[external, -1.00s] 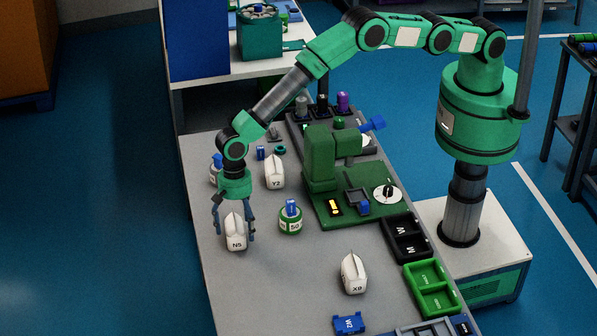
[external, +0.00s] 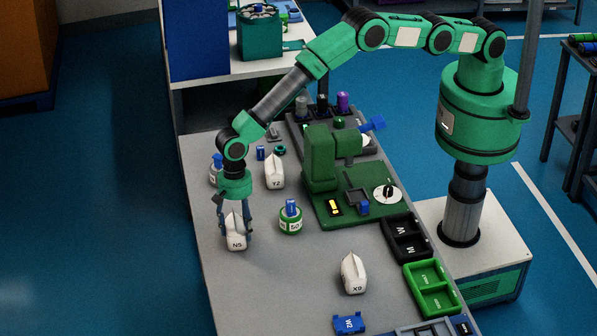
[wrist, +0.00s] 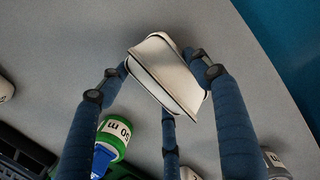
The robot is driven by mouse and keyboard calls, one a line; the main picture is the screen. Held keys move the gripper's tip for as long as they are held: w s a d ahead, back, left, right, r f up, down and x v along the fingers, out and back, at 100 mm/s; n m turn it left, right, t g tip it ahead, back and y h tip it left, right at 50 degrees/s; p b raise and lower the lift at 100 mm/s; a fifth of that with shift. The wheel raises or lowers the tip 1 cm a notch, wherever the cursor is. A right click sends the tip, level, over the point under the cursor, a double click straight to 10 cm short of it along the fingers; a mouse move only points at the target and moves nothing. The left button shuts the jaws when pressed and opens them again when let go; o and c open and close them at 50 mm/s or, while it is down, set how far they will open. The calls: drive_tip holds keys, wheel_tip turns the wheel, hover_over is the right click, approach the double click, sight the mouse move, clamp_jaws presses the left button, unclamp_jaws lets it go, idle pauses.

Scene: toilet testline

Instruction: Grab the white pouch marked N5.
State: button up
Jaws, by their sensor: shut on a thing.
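The white pouch marked N5 (external: 236,241) stands on the grey table near its left edge. In the wrist view the pouch (wrist: 166,75) sits between the blue fingers, seen from above. My gripper (external: 235,225) points down over the pouch, its fingers closed against the pouch's sides. It also shows in the wrist view (wrist: 165,85), with fingers on both sides and one below. The pouch appears to rest on the table still. Its label is hidden in the wrist view.
White pouches Y2 (external: 275,174) and X8 (external: 353,276) stand behind and in front. A green machine (external: 322,165) and trays (external: 406,237) line the right side.

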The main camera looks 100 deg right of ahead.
sight(239, 225)
drive_tip(key=shift+r, duration=0.1)
drive_tip(key=shift+r, duration=4.9)
drive_tip(key=shift+d, duration=0.15)
